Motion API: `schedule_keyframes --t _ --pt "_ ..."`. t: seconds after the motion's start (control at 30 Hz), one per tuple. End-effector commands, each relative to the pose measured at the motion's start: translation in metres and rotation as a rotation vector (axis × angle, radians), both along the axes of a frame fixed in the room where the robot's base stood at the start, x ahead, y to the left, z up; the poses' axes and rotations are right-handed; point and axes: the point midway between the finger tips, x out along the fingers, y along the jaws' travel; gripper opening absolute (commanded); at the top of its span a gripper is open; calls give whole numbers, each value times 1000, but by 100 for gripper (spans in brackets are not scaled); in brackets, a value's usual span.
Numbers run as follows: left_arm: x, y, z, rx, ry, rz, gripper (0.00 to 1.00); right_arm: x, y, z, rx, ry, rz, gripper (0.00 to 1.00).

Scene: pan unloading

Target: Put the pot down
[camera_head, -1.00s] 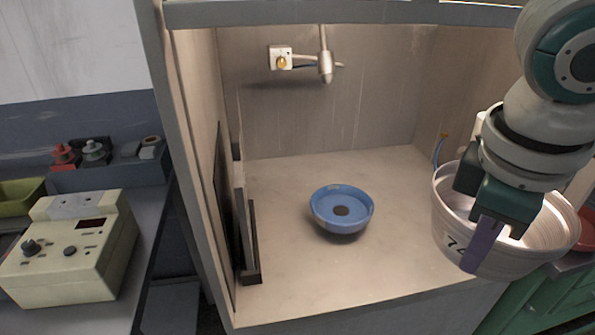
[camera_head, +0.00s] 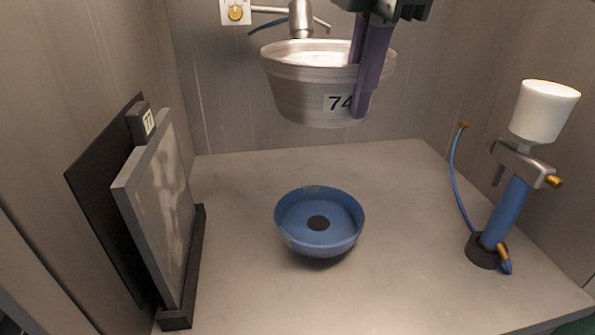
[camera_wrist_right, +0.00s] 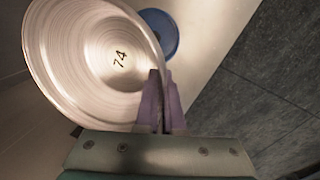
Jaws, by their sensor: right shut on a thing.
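The pot (camera_head: 310,95) is a ribbed metal vessel marked 74, upright in the air inside the booth. My right gripper (camera_head: 365,85) is shut on its right-hand wall, with purple fingers on either side of the rim. In the right wrist view the pot (camera_wrist_right: 85,65) shows its empty inside with 74 on the bottom, and the purple fingertips (camera_wrist_right: 160,95) grip its rim. A blue bowl (camera_head: 320,222) with a dark round spot in its middle stands on the booth floor, lower and nearer than the pot. My left gripper does not show.
A spray gun with a white cup (camera_head: 525,150) stands on the right of the booth floor (camera_head: 410,240), a blue hose beside it. Grey panels (camera_head: 160,210) stand in a dark holder on the left. A nozzle fixture (camera_head: 300,18) is on the back wall. Bare floor surrounds the bowl.

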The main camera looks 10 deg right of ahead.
Motion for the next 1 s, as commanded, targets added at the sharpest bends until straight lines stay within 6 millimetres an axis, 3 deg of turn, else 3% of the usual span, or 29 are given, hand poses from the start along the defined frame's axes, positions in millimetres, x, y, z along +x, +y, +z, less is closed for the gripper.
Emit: schedule_keyframes --t 0.17,0.53,1.0 --pt "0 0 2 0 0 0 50 0 0 -28 -2 6 18 0" --pt "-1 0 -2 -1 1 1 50 0 1 -135 -1 4 16 0" --pt "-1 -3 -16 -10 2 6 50 1 1 -194 -1 0 16 0"
